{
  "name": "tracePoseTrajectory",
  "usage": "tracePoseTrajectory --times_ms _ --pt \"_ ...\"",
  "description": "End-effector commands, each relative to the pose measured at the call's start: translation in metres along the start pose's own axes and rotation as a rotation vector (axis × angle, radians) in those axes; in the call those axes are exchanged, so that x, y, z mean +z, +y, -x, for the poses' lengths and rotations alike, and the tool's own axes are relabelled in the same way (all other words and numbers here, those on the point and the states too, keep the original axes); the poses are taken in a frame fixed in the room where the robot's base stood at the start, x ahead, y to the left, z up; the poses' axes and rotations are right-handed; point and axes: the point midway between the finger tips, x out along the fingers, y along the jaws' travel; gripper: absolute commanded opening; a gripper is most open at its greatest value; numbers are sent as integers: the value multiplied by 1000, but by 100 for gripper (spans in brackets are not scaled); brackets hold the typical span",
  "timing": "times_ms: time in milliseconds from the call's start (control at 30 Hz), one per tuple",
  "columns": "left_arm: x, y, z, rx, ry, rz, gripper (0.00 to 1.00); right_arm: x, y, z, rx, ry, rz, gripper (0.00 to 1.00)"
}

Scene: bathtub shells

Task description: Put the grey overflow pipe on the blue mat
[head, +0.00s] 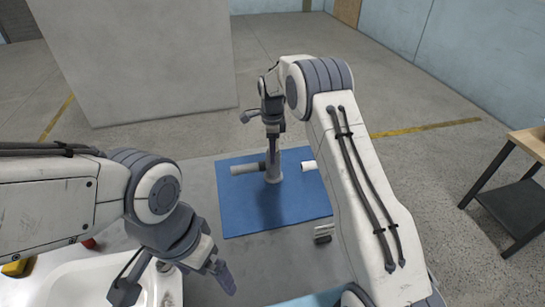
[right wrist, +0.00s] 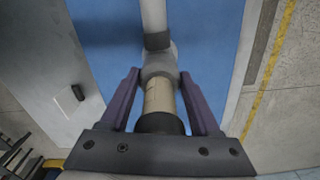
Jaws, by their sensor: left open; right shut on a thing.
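The blue mat (head: 235,215) lies flat on the floor in the middle of the head view and fills the upper middle of the right wrist view (right wrist: 205,40). My right gripper (head: 272,150) is over the mat, shut on the grey overflow pipe (head: 248,169). In the right wrist view the pipe (right wrist: 160,62) runs between the two fingers (right wrist: 160,105), with a dark collar near the palm and a pale length beyond. I cannot tell whether the pipe touches the mat. My left gripper (head: 175,280) is open and empty at the lower left, beside a white tub (head: 85,280).
A white tube end (head: 309,165) shows over the mat, partly hidden by my right arm. A small grey item (head: 323,234) lies in front of the mat. A large grey block (head: 140,60) stands behind left, a wooden-topped table (head: 528,143) at right.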

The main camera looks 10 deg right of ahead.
Motion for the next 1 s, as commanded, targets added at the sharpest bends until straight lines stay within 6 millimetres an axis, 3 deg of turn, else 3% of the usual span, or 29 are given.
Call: tracePoseTrajectory --times_ms 333,733,767,800,1000 --pt "-1 1 16 0 0 0 98 2 0 -38 1 0 0 0" --pt "-1 1 12 0 0 0 98 1 0 -46 0 0 0 0" --pt "-1 1 13 0 0 0 98 1 0 -44 0 0 0 74" --pt "-1 1 13 0 0 0 98 1 0 -44 0 0 0 90" --pt "-1 1 13 0 0 0 98 1 0 -44 0 0 0 93"
